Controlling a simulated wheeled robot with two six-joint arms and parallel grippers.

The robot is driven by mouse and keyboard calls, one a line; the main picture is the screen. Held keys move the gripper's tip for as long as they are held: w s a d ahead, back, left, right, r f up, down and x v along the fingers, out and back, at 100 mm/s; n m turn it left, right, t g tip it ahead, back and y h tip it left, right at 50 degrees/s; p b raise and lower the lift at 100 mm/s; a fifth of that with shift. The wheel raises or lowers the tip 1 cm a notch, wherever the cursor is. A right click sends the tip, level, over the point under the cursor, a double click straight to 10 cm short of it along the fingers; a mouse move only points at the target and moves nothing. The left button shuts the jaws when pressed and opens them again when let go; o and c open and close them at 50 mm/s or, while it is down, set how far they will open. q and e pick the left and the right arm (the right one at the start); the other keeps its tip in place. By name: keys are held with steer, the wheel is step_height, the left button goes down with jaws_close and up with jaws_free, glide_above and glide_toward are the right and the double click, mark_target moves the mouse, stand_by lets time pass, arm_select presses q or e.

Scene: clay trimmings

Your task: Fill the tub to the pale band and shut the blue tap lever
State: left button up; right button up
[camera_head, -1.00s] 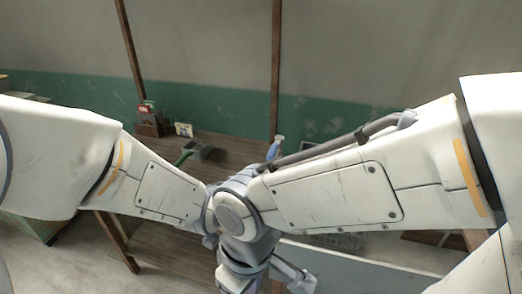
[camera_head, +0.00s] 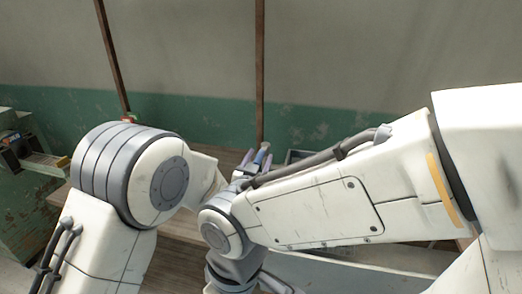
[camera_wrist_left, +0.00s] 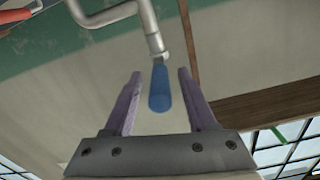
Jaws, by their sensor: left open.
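The blue tap lever (camera_wrist_left: 159,88) shows in the left wrist view, hanging below a grey metal tap pipe (camera_wrist_left: 152,30). My left gripper (camera_wrist_left: 160,76) is open, with its purple fingers on either side of the lever and visible gaps between. In the head view the left gripper (camera_head: 256,160) is small, beside the blue lever (camera_head: 262,150), partly behind my arms. I cannot make out the tub, its pale band or any water.
A wooden bench (camera_head: 173,225) runs below the arms. A grey-framed tray or basin edge (camera_head: 296,155) lies right of the lever. A green cabinet (camera_head: 30,200) with small items stands at the left. In the left wrist view an orange-red handle (camera_wrist_left: 14,16) is at the upper left.

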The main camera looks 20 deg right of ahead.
arm_select(q)
steer(key=shift+x, duration=1.4)
jaws_close()
stand_by(0.5)
